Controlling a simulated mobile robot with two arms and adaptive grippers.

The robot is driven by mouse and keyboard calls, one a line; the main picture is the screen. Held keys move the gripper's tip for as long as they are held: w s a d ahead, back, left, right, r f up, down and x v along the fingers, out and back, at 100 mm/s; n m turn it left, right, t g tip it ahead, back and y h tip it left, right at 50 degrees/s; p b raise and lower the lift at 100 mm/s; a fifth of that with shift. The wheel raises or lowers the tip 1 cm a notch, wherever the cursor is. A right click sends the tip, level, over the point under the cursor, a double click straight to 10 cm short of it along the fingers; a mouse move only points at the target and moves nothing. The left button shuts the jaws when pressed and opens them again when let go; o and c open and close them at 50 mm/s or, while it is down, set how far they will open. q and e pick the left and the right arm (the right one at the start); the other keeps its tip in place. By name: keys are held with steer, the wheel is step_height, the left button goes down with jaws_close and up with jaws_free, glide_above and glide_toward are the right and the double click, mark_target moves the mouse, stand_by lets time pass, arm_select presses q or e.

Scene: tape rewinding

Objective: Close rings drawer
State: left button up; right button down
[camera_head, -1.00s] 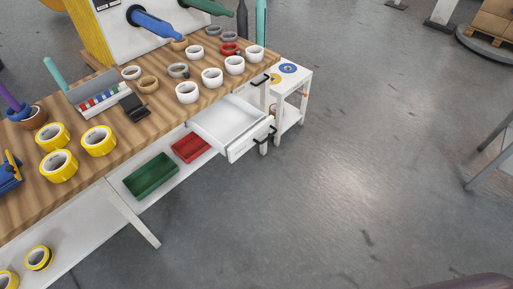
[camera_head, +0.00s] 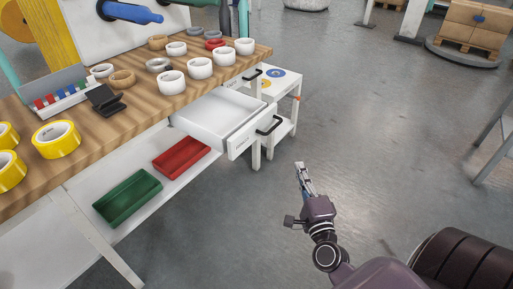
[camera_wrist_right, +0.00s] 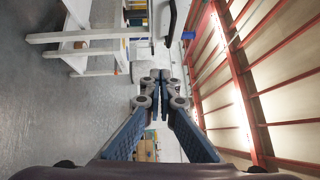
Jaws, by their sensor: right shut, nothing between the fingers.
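A white drawer (camera_head: 243,144) under the right end of the workbench stands pulled out in the head view. It looks empty inside and has a black handle (camera_head: 270,124) on its front. My right gripper (camera_head: 301,168) is shut and empty, to the right of the drawer front and apart from it. In the right wrist view its fingers (camera_wrist_right: 160,77) meet, with nothing between them, and a dark handle shows beyond them near the top. No label tells which drawer is for rings. My left gripper is out of view.
Above the open drawer, another black handle (camera_head: 253,73) sits at a closed front. A small white stand (camera_head: 283,102) is just behind the drawer. Tape rolls (camera_head: 172,82) lie on the wooden benchtop. Red (camera_head: 181,157) and green (camera_head: 127,196) bins sit below.

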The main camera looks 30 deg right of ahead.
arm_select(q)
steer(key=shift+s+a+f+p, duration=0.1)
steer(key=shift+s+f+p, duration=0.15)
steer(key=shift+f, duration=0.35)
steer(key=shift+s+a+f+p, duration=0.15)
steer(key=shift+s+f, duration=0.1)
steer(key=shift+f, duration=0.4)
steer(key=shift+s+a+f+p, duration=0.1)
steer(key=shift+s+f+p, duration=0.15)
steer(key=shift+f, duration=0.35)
arm_select(e)
steer(key=w+d+r, duration=0.2)
steer(key=w+r, duration=0.1)
steer(key=w, duration=1)
steer(key=shift+m, duration=0.4)
steer(key=shift+w+r, duration=0.1)
steer(key=shift+r, duration=0.05)
